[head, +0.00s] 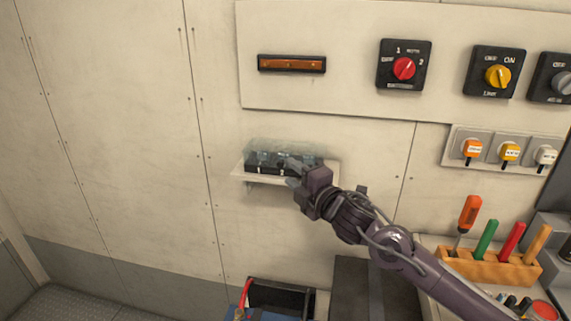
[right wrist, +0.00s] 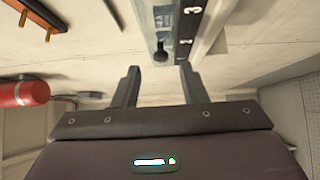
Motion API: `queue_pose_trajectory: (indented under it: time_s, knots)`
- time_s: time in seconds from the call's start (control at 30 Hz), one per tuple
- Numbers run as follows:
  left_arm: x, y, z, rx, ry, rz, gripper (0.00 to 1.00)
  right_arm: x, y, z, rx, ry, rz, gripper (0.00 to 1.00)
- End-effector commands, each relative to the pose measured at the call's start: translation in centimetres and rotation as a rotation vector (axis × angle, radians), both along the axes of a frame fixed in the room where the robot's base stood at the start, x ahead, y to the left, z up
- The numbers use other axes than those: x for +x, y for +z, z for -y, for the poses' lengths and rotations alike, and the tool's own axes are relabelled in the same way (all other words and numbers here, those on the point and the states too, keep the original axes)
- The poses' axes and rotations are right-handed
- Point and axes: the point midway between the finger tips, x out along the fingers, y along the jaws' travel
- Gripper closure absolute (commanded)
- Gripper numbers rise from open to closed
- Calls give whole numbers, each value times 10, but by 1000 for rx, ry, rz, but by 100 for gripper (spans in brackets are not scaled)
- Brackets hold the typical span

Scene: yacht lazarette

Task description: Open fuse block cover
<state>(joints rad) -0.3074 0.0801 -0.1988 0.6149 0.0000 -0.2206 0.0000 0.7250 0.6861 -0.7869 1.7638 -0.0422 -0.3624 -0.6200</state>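The fuse block (head: 262,164) is a black unit on a pale shelf-like base (head: 240,171) on the wall. Its clear cover (head: 285,147) shows over the top of the block; I cannot tell for sure whether it is fully down. My right gripper (head: 292,168) is at the block's right front and hides part of it. In the right wrist view my right gripper (right wrist: 158,76) has its two fingers apart with nothing between them. The numbered black fuse block (right wrist: 187,22) lies just beyond the fingertips, with a clear edge beside it. My left gripper is not in view.
Above the block are an orange bar in a black frame (head: 291,64), a red rotary switch (head: 403,68) and a yellow one (head: 498,76). A tool rack (head: 490,268) stands at the lower right. A blue box (head: 262,314) is below. The wall to the left is clear.

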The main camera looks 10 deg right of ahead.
Motion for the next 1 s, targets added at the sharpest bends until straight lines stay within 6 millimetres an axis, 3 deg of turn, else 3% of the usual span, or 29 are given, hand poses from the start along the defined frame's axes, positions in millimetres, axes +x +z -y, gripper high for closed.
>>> queue_pose_trajectory:
  time_s: [0.2, 0.57, 0.9, 1.0]
  knots:
    - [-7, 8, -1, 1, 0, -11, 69, 25, 2, -13, 1, 0, 0, 61]
    - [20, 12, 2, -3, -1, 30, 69, 31, 0, -16, -1, 0, 0, 61]
    - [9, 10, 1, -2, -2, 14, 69, 31, 0, -16, 0, 0, -1, 100]
    - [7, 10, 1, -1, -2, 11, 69, 31, 0, -16, 0, 0, -1, 100]
